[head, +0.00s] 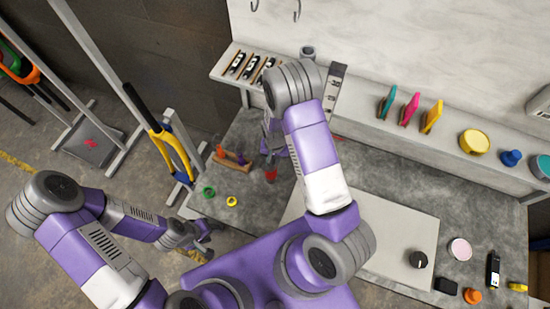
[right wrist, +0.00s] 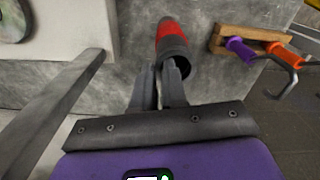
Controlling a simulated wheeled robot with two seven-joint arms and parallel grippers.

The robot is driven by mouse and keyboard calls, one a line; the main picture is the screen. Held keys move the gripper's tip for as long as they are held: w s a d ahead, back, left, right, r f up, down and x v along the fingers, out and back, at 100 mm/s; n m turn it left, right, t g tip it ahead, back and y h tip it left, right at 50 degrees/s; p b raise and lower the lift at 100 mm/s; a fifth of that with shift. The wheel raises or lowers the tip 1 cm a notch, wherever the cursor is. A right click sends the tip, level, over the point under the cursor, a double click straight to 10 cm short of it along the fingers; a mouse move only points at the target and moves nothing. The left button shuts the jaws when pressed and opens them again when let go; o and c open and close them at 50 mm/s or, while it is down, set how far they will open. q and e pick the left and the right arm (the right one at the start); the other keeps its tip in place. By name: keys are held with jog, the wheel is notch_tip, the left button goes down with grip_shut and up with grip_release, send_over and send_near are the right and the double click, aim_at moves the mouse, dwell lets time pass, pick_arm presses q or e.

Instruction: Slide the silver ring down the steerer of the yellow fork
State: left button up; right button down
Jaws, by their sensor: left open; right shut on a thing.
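The yellow fork (head: 166,143) hangs at a grey stand in the left of the head view, with a long dark steerer (head: 138,103) slanting up and left from its crown. I cannot make out the silver ring in either view. My right gripper (right wrist: 161,75) is shut on a red and black cylinder (right wrist: 172,41), dark end toward me, over the bench; in the head view the red part (head: 271,175) shows just below the gripper. My left gripper (head: 207,239) is open and empty, low and to the right of the fork, apart from it.
A wooden rack (right wrist: 232,38) with purple and orange handled tools stands close to the right gripper. A green ring (head: 209,192) and a yellow ring (head: 232,201) lie on the bench. A white board (head: 400,225) lies to the right. Grey stand posts flank the fork.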

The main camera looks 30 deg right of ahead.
jog(key=shift+f, duration=0.15)
dwell(0.4)
jog(key=c, duration=1.1)
grip_release()
jog(key=shift+r+p, duration=0.6)
jog(key=shift+r, duration=3.2)
